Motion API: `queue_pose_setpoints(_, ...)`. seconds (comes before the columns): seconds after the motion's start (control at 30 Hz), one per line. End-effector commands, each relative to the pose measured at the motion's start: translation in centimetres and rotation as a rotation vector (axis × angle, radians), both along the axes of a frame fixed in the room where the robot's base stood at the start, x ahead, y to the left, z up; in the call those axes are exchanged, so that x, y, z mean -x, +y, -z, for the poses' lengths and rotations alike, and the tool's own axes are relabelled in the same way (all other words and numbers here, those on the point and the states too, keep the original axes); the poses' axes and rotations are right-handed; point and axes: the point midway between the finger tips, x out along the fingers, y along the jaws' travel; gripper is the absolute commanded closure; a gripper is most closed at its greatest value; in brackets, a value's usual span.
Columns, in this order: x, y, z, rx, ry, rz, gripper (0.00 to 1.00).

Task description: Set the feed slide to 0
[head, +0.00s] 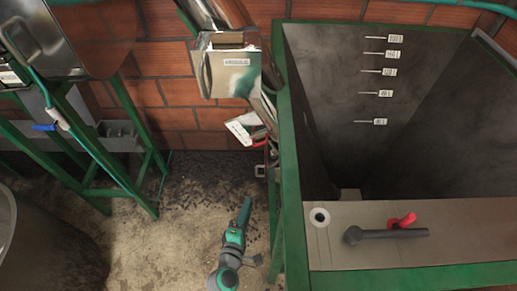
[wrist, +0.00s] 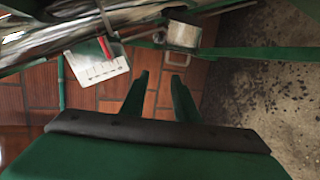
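A white scale plate (head: 245,128) with a red pointer (head: 260,138) hangs under the metal chute, left of the green-framed tank. The plate also shows at upper left in the wrist view (wrist: 97,72), with dark marks too small to read and the red pointer (wrist: 105,47) at its upper edge. A small metal loop handle (head: 260,171) sits below the plate; it also shows in the wrist view (wrist: 177,59). I cannot tell for sure which part is the feed slide. My gripper (head: 246,203) is open and empty, below the handle. In the wrist view its fingers (wrist: 160,76) stand apart, touching nothing.
The green tank frame (head: 289,170) rises close to the right of my arm. A tank ledge (head: 440,225) carries a grey bar and a red handle. A green stand (head: 90,165) and a round drum (head: 40,240) are at left. Concrete floor (head: 185,210) lies open between.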

Motion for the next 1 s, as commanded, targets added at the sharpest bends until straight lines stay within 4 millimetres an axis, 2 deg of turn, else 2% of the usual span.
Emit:
queue_pose_setpoints(0.03, -1.9, 0.4, -1.1, 0.07, -0.017, 0.008, 0.72)
queue_pose_setpoints(0.2, -6.6, 0.9, -5.1, 0.313, -0.056, 0.072, 0.72)
queue_pose_setpoints(0.4, -9.5, 1.5, -8.9, 0.479, -0.087, 0.14, 0.72)
queue_pose_setpoints(0.5, -10.0, 1.5, -9.7, 0.513, -0.092, 0.157, 0.72)
queue_pose_setpoints(0.67, -11.0, 1.1, -9.9, 0.522, -0.093, 0.163, 0.72)
queue_pose_setpoints(1.0, -16.0, -0.6, -9.9, 0.519, -0.096, 0.151, 0.72)
